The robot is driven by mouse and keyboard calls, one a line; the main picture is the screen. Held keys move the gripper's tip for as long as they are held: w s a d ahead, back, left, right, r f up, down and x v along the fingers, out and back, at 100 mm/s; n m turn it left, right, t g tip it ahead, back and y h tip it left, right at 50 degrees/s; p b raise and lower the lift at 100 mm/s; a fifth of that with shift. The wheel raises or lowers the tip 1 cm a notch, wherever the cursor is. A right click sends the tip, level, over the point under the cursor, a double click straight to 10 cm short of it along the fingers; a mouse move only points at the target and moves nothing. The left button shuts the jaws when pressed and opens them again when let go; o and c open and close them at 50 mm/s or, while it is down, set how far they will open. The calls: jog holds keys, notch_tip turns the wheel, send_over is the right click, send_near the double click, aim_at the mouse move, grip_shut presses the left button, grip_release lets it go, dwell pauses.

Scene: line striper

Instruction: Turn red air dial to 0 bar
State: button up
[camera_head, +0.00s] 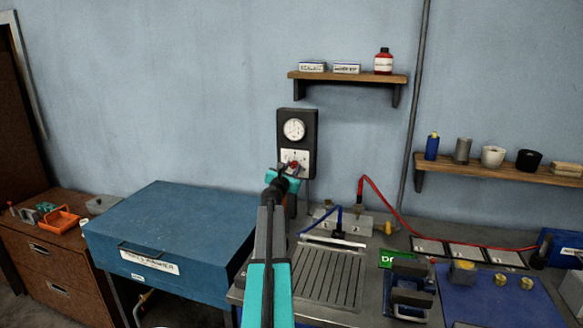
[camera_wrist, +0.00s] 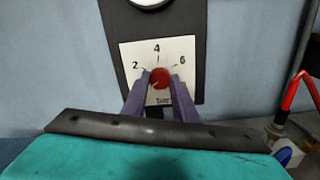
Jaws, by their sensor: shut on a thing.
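The red air dial (camera_wrist: 160,78) sits on a white scale plate (camera_wrist: 137,53) in the wrist view. The plate reads 2, 4 and 6, with "bar" below. The dial also shows small in the head view (camera_head: 294,165), on a dark wall panel (camera_head: 284,130) below a round white gauge (camera_head: 294,129). My gripper (camera_wrist: 160,84) has its two purple fingers on the dial's left and right sides, shut on it. The dial's lower part is partly hidden between the fingers. I cannot read clearly where the dial points.
A shelf (camera_head: 345,77) with boxes and a red bottle (camera_head: 383,62) is above right of the panel. Below are a blue cabinet (camera_head: 185,215) and a workbench with a grooved plate (camera_head: 328,275). A red hose (camera_head: 385,208) runs right.

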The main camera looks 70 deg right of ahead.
jog(key=shift+r, duration=0.15)
jog(key=o, duration=1.1)
jog(key=shift+c, duration=0.2)
jog(key=shift+a, duration=0.1)
jog(key=s+a+b, duration=0.1)
jog(key=a+b, duration=0.2)
jog(key=a, duration=1)
jog(key=shift+a+f, duration=0.25)
jog(key=shift+s+r, duration=0.1)
